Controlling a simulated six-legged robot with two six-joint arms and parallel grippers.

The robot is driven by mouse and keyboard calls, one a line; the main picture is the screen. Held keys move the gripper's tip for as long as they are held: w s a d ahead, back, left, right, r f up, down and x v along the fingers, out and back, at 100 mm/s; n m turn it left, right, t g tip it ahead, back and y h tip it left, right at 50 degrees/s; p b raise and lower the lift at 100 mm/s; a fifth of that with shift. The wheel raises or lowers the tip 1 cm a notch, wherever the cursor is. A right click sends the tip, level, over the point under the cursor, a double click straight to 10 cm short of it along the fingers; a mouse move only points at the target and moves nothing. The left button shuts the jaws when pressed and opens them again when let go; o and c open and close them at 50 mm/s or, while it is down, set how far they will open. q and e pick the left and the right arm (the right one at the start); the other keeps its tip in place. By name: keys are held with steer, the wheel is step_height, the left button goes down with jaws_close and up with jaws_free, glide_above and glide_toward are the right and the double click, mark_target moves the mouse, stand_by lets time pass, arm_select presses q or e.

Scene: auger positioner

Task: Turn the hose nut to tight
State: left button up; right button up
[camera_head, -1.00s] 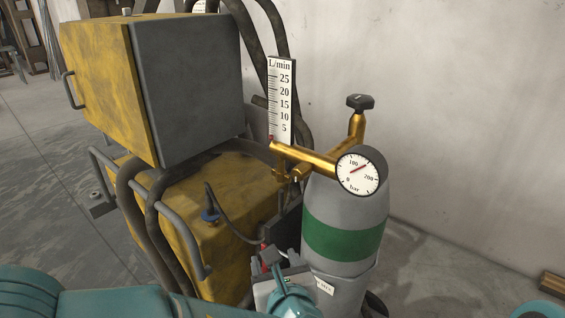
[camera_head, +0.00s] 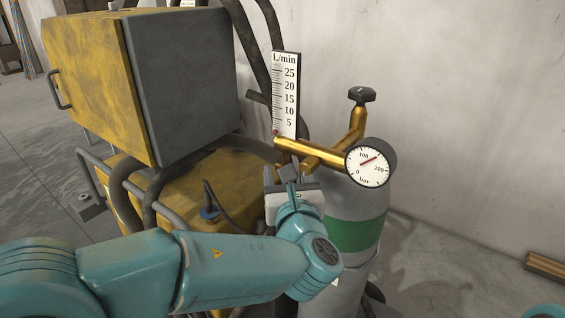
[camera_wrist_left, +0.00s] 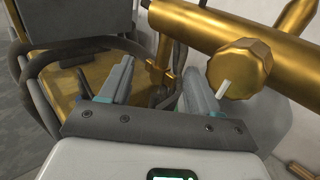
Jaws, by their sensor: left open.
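The brass regulator pipe (camera_head: 320,154) runs from the flow scale to the round pressure gauge (camera_head: 367,163) on the cylinder. In the left wrist view, a slim brass fitting (camera_wrist_left: 167,62) hangs below the pipe, with a small crosspiece; it looks like the hose nut. A large faceted brass knob (camera_wrist_left: 240,67) is on the pipe to its right. My left gripper (camera_head: 284,176) is just below the pipe. In the left wrist view its open fingers (camera_wrist_left: 160,84) point toward the fitting, which shows between and beyond them. In the head view my arm hides the fitting. My right gripper is not visible.
The grey gas cylinder (camera_head: 358,205) with a green band stands right of my left gripper. A yellow and grey machine (camera_head: 185,80) with dark hoses stands left. A black-topped valve (camera_head: 362,95) rises behind the gauge. The floor at right is mostly clear.

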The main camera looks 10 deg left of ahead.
mark_target(283, 162)
arm_select(q)
steer(key=x, duration=0.5)
